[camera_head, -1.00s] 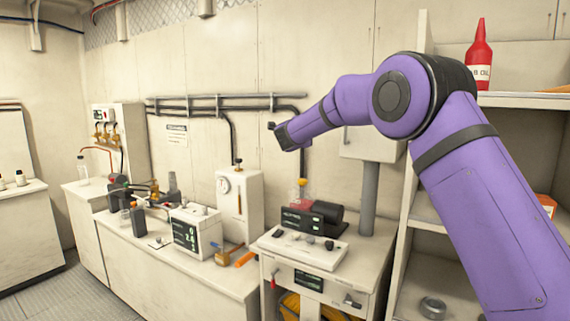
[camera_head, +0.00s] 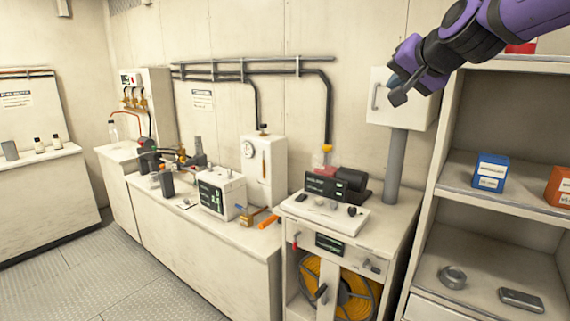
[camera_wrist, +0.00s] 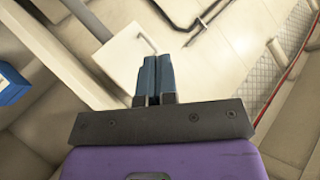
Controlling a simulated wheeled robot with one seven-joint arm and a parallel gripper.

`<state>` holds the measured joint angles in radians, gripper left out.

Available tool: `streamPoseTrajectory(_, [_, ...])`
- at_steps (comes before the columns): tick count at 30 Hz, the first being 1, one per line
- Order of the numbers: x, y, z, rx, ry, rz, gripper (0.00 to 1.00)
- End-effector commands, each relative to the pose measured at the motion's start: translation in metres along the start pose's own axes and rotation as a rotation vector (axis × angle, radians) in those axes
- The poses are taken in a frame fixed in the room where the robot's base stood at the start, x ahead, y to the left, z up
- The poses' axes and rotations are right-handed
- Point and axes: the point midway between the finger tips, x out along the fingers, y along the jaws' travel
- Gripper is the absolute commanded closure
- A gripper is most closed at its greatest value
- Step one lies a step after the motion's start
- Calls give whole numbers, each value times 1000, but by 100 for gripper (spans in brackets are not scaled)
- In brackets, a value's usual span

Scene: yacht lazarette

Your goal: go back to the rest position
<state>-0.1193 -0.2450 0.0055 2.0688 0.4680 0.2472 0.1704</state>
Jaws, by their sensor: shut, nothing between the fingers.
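My gripper (camera_head: 397,90) is at the upper right in the head view, raised in front of the white wall box (camera_head: 385,112) and left of the open shelf. Its fingers point down and to the left. In the wrist view the two blue fingers (camera_wrist: 155,78) lie side by side, shut, with nothing between them. The wall box (camera_wrist: 126,52) and its handle show beyond the fingertips there.
The open shelf (camera_head: 437,190) on the right holds a blue box (camera_head: 491,171), an orange box (camera_head: 559,187) and a tape roll (camera_head: 452,277). The bench (camera_head: 215,245) carries several instruments. The floor (camera_head: 60,285) at left is clear.

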Motion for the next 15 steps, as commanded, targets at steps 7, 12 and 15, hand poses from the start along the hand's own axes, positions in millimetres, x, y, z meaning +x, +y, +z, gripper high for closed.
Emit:
streamPoseTrajectory(7, [-87, 65, 82, -221, -213, 133, 100])
streamPoseTrajectory(12, [-141, 116, 141, -351, -364, 242, 100])
streamPoseTrajectory(15, [-166, 142, 170, -407, -440, 301, 100])
